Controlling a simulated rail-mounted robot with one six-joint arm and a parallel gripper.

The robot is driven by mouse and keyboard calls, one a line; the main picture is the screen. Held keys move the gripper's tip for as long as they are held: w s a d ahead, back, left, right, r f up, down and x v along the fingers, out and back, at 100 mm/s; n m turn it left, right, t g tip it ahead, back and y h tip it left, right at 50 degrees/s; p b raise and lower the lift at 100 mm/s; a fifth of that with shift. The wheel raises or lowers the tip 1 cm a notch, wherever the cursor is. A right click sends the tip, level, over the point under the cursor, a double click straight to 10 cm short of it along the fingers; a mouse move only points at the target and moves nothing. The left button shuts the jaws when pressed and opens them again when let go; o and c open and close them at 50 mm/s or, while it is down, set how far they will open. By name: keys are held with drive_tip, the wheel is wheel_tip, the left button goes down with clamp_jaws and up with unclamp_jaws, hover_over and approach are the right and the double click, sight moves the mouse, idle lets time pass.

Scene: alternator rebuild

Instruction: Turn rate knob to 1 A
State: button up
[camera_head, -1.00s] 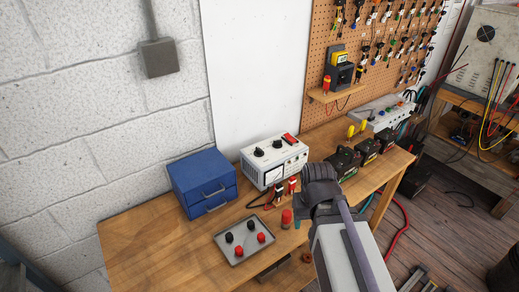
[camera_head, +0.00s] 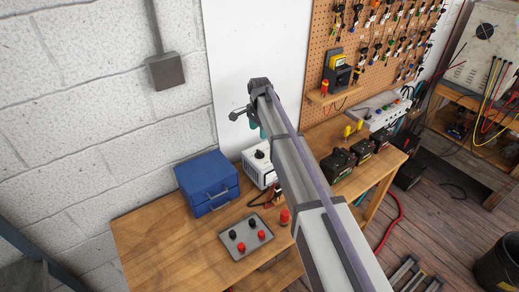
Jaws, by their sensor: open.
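A white charger box (camera_head: 251,166) stands at the back of the wooden bench, against the wall. One black knob (camera_head: 260,155) shows on its top left. The rest of its top, with a second knob and a red switch seen earlier, is hidden behind my arm. I cannot tell which knob is the rate knob, and the scale marks are too small to read. My gripper (camera_head: 241,113) is at the far end of my arm, above the charger in the picture and apart from the visible knob. It is open, small and partly hidden by the wrist.
A blue case (camera_head: 207,182) stands left of the charger. A grey plate (camera_head: 239,250) with black and red terminals lies in front, beside a red cylinder (camera_head: 285,216). Dark batteries (camera_head: 338,164) stand to the right. The bench's front left is clear.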

sight(259, 151)
wheel_tip(259, 151, down, 11)
drive_tip(key=b, duration=1)
drive_tip(key=shift+b, duration=0.3)
drive_tip(key=shift+r, duration=0.1)
drive_tip(key=shift+c, duration=0.3)
drive_tip(key=c, duration=0.9)
drive_tip(key=shift+n, duration=0.3)
drive_tip(key=n, duration=1.1)
drive_tip(key=shift+n, duration=0.3)
